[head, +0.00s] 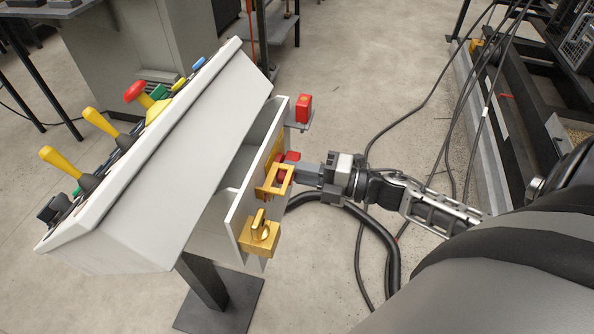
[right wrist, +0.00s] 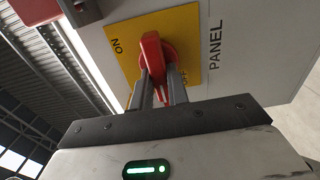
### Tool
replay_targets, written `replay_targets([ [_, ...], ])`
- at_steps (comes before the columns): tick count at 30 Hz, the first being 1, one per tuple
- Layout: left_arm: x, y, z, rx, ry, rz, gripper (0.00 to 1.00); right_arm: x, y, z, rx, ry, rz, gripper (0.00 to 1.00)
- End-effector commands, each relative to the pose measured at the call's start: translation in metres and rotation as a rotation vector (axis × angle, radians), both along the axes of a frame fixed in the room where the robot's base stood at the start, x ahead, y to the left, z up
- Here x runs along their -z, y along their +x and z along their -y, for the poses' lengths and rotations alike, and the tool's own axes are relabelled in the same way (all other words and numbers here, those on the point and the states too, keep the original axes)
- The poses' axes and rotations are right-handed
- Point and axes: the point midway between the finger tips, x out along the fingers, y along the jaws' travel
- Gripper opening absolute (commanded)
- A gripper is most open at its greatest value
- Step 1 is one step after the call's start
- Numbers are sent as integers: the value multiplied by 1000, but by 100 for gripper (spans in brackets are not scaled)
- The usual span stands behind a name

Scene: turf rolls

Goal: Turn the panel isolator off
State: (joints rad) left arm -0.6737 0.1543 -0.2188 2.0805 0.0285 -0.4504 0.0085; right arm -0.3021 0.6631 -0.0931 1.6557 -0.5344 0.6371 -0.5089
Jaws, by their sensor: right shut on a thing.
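The panel isolator is a red rotary handle (right wrist: 151,52) on a yellow plate (right wrist: 188,40) marked ON at the left and OFF at the lower right. The word PANEL is printed beside the plate. My right gripper (right wrist: 161,84) is shut on the red handle, one finger on each side of it. In the head view the right gripper (head: 299,170) reaches in from the right to the side of the grey console (head: 195,150), and mostly hides the handle there. The handle lies between the two markings in the wrist view; its exact setting is hard to tell. My left gripper is out of view.
A yellow open bracket (head: 268,192) and a yellow block with a knob (head: 259,236) stand out from the console side near my gripper. A red block (head: 303,108) sits on a small ledge above. Black cables (head: 385,235) lie on the floor beneath my arm.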

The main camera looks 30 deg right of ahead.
Motion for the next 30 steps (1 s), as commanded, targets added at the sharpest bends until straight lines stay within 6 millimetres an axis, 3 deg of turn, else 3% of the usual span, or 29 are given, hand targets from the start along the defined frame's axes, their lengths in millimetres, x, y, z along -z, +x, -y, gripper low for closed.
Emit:
replay_targets([
  [12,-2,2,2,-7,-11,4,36,1,-1,0,-2,-10,7,0],
  [13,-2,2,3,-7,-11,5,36,1,-1,0,-2,-10,7,19],
  [15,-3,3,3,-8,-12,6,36,1,-1,0,-2,-9,6,38],
  [30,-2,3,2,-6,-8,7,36,1,-3,3,0,-7,4,38],
])
